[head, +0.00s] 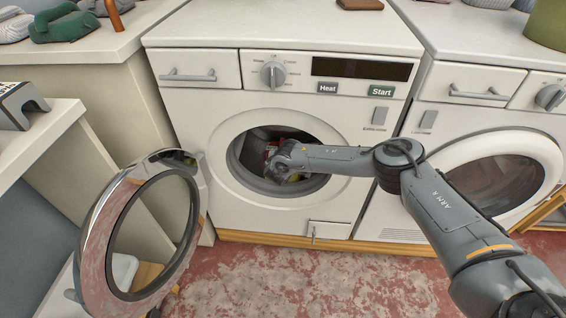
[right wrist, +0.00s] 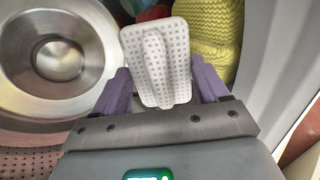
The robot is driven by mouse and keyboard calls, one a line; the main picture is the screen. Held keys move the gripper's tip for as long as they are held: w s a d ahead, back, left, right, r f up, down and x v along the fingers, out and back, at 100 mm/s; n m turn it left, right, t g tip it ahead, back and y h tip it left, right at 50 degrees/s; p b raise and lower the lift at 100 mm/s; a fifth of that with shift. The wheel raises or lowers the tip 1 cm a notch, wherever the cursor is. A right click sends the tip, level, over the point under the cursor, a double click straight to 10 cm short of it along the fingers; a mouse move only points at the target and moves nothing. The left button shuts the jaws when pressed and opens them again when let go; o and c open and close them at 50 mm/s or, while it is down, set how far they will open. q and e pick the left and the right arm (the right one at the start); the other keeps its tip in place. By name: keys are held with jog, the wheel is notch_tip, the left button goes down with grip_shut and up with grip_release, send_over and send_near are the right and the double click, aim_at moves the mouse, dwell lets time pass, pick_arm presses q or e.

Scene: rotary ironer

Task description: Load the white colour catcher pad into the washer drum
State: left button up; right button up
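The white pad (right wrist: 172,65), perforated with a raised rib, is between the two purple fingers of my right gripper (right wrist: 163,78) in the right wrist view. The fingers meet its side edges, and it sits slightly tilted. The washer drum opening (head: 240,160) is in the middle of the head view, and my right arm reaches through it from the right. The pad is inside the drum, clear of the steel hub (right wrist: 58,60) at the drum's back. I cannot make out the pad in the head view. My left gripper is not in view.
Yellow knitted cloth (right wrist: 213,35) lies in the drum beside the pad, with red and teal items behind. The round washer door (head: 100,235) stands open at the left. A second machine (head: 500,85) is at the right. A counter (head: 100,55) is at the left.

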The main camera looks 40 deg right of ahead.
jog(key=o, duration=0.5)
jog(key=shift+c, duration=0.2)
jog(key=p+v, duration=0.6)
jog(key=v, duration=0.4)
jog(key=shift+s+a+r, duration=0.2)
jog(key=shift+a+r, duration=0.05)
